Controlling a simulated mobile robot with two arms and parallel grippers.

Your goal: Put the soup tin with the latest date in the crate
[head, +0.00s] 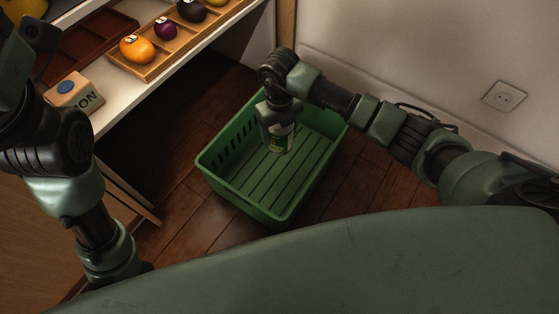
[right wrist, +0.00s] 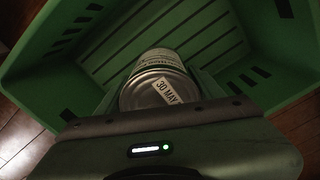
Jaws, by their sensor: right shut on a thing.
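The green crate (head: 240,196) stands on the wooden floor and holds nothing else that I can see. My right gripper (head: 278,122) points down over it, shut on a soup tin (head: 280,138). In the right wrist view the tin (right wrist: 158,72) shows its metal end with a label reading "30 MAY". The tin is inside the crate's outline, but I cannot tell whether it touches the crate's floor. The crate's slatted floor (right wrist: 205,30) shows around it. My left arm is at the left of the head view, and its fingertips are not clearly seen.
A white shelf (head: 125,98) at the upper left bears a wooden tray (head: 180,45) with several numbered balls, a darker tray (head: 95,45) and a block (head: 75,92) with a blue dot. A wall with a socket (head: 504,97) stands at the right. Bare floor (head: 180,205) lies left of the crate.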

